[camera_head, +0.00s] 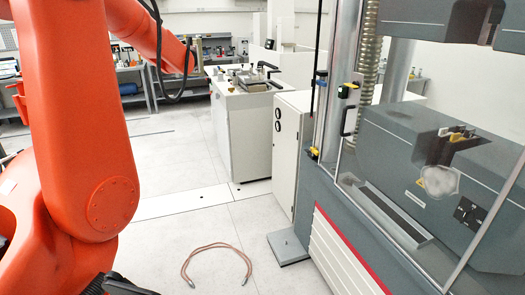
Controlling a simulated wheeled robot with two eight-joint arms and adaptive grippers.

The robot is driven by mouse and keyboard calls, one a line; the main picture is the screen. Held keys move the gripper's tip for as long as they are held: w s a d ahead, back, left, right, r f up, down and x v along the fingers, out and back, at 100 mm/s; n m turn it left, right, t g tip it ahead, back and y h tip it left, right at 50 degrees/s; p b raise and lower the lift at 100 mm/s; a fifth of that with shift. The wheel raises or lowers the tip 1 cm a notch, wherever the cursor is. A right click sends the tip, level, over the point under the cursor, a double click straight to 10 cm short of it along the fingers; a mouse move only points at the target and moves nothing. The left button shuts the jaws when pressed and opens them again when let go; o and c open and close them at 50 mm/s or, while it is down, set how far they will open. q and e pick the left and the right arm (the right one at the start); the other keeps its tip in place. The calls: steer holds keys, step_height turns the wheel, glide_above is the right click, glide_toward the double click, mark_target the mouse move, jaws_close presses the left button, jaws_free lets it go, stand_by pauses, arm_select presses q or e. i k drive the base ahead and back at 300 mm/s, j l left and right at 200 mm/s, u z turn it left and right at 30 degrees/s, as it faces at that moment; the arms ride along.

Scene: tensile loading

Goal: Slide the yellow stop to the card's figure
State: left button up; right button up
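The grey testing machine (440,150) stands at the right behind a clear guard. A slim vertical rail (331,90) runs along its left edge. A small yellow part (344,92) with black sits high beside this rail, and another small yellow part (314,152) sits low on it. I cannot tell which of them is the stop. I cannot make out a card with a figure. Neither of my grippers shows clearly. A dark part at the bottom left edge is cut off, and I cannot tell what it is.
Orange arm links cover the left of the view. A looped reddish cable (215,250) lies on the floor in front. A white cabinet (290,140) stands left of the machine, with a white bench unit (240,135) behind it. The middle floor is mostly clear.

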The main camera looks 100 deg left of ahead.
mark_target(314, 150)
steer(key=u, duration=2.95)
